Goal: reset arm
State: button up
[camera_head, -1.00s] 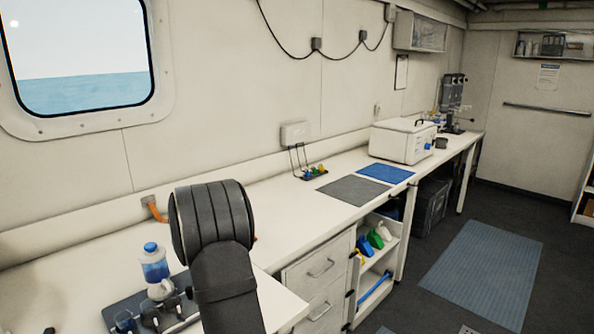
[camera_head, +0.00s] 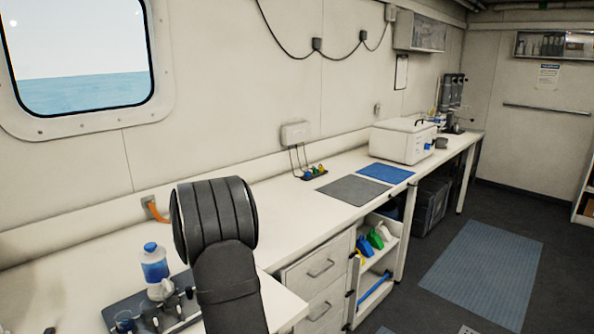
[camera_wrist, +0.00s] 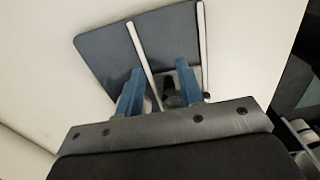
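My gripper (camera_wrist: 160,88) shows in the wrist view with its two blue fingers apart. A dark gap lies between them, and I see nothing clearly held. The fingers are over a dark grey tray (camera_wrist: 98,52) crossed by two thin white strips; their height above it is hard to tell. In the head view, my dark arm stands in the foreground, and I cannot make out the fingers there.
A blue-capped bottle (camera_head: 155,270) stands by small items on the dark tray (camera_head: 118,312), close left of my arm. Grey (camera_head: 352,190) and blue (camera_head: 386,174) mats lie farther along the white bench (camera_head: 285,210). A white lidded box (camera_head: 398,144) stands beyond.

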jog(key=shift+r, duration=0.25)
jog(key=shift+f, duration=0.1)
notch_tip(320, 180, down, 4)
jog(key=shift+f, duration=0.2)
jog(key=shift+s+a, duration=1)
jog(key=shift+w, duration=0.1)
